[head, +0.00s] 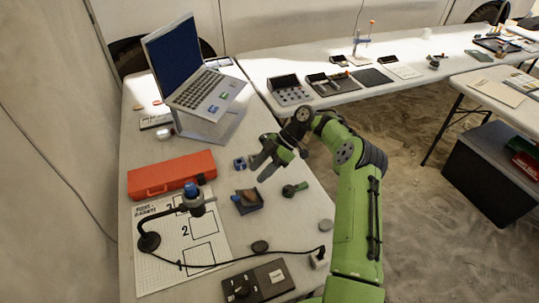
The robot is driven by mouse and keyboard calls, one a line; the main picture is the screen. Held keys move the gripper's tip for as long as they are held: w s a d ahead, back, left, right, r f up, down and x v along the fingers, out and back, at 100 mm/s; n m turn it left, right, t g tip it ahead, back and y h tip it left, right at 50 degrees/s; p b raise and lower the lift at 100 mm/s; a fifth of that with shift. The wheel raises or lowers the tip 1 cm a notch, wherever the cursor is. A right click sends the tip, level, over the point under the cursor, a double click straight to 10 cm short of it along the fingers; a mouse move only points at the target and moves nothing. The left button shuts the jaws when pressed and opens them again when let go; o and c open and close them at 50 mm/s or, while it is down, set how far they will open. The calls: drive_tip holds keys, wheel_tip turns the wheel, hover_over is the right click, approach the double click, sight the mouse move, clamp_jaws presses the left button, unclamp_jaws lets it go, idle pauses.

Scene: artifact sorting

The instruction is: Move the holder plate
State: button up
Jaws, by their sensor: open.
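My gripper (261,168) is open and empty above the near table, its fingers pointing down and left. A small dark blue holder (247,207) with a brown piece on it sits on the table below the gripper, beside the numbered sheet. A smaller blue block-like part (240,163) lies just left of the fingers; I cannot tell whether they touch. I cannot tell for certain which of these is the holder plate. A white sheet (208,232) with numbered outlined squares lies at the left.
An orange case (171,174) and a dark lamp-like stand (149,241) are on the left. A laptop (207,92) on a stand is behind. My arm covers the table's right edge.

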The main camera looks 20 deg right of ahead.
drive_tip(key=p+v, duration=0.1)
drive_tip(key=v, duration=0.4)
drive_tip(key=shift+d+r, duration=0.15)
drive_tip(key=shift+r, duration=0.05)
drive_tip(key=s+a+r+m+h+p, duration=0.1)
drive_tip(key=s+a+r+m+h, duration=0.25)
drive_tip(key=s+a+r, duration=0.45)
drive_tip(key=s+a+r+m+h+p, duration=0.1)
drive_tip(key=s+a+r+m+h, duration=0.3)
drive_tip(key=r, duration=0.5)
drive_tip(key=s+d+r+m+t+h, duration=0.1)
drive_tip(key=s+m+t, duration=0.2)
drive_tip(key=s, duration=0.7)
drive_tip(key=s+d+r+m+t+h+p, duration=0.1)
drive_tip(key=s+m+t, duration=0.2)
drive_tip(key=s+m, duration=0.5)
drive_tip(key=shift+s+d+r, duration=0.3)
drive_tip(key=shift+s+d, duration=0.1)
drive_tip(key=shift+s, duration=0.8)
